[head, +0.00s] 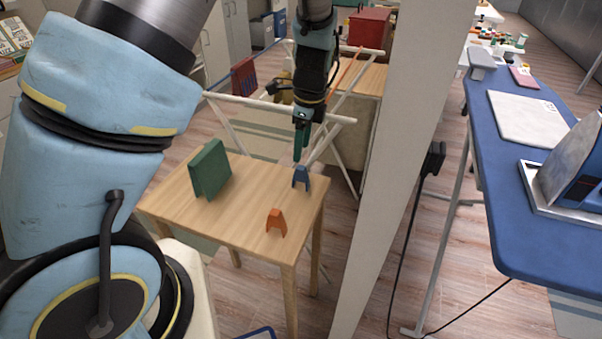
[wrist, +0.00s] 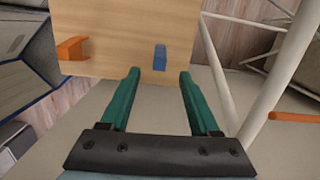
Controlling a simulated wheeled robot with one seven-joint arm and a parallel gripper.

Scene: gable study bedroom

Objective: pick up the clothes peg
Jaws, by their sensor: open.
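Two peg-shaped things stand on the small wooden table (head: 240,226). The blue peg (head: 301,178) is near the table's right edge, and the orange peg (head: 276,222) is nearer the front. I cannot tell from shape alone which one the task means. My gripper (head: 301,158) points down with its green fingers just above the blue peg. In the wrist view my gripper (wrist: 160,73) is open and empty. The blue peg (wrist: 160,57) shows beyond the fingertips, in line with the gap between them. The orange peg (wrist: 72,48) lies to the left.
A green block-like thing (head: 209,170) stands on the table's left part. A white rack (head: 235,98) stands behind the table. A pale wall edge (head: 385,150) rises right of the table, with a blue ironing board (head: 500,210) beyond it. The table's middle is clear.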

